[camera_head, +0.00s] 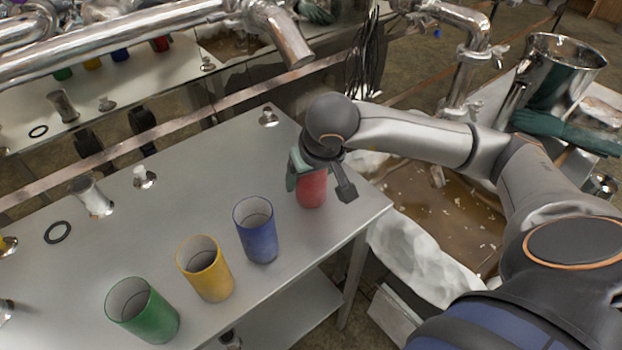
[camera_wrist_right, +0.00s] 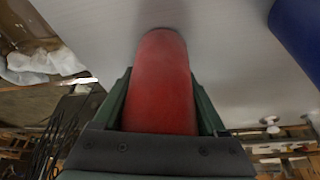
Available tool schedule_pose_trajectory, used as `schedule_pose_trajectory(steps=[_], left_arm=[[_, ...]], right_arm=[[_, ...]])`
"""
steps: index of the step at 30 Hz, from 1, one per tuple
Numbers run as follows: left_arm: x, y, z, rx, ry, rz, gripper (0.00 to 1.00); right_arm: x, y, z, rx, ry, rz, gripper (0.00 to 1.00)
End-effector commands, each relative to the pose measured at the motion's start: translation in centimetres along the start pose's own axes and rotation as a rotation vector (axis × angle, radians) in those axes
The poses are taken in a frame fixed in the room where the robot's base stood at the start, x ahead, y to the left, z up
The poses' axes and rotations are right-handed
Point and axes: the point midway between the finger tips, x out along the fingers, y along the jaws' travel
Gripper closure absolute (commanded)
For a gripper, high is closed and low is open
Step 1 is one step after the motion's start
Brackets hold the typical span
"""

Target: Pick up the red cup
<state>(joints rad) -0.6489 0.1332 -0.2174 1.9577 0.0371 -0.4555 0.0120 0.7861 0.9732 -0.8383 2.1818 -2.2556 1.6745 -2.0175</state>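The red cup (camera_head: 311,188) stands at the right end of the metal table, its upper part covered by my right gripper. My right gripper (camera_head: 306,180) is at the cup from above. In the right wrist view the red cup (camera_wrist_right: 160,85) lies between the two green fingers (camera_wrist_right: 160,100), one close along each side. I cannot tell whether the fingers press on it. In the head view one green finger shows at the cup's left side; the other is not clearly seen. My left gripper is not in view.
A blue cup (camera_head: 256,230) stands just left of the red one. A yellow cup (camera_head: 205,270) and a green cup (camera_head: 143,311) follow toward the front left. Steel pipes (camera_head: 150,40) cross above the back. A pan of brown liquid (camera_head: 430,205) lies right of the table (camera_head: 200,170).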

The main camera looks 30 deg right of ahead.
Motion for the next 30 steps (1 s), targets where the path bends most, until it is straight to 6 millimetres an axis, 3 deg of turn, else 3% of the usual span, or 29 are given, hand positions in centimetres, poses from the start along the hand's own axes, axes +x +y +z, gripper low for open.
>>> schedule_pose_trajectory(steps=[2, 17, 30], left_arm=[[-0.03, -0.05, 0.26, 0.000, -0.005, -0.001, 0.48], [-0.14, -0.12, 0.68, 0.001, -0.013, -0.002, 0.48], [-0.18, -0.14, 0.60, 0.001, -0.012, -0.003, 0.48]], right_arm=[[-0.02, 0.01, -0.01, 0.000, 0.000, 0.000, 0.36], [-0.04, 0.02, -0.04, 0.001, 0.001, 0.000, 0.92], [-0.64, -0.01, -0.33, 0.001, 0.002, -0.001, 0.93]])
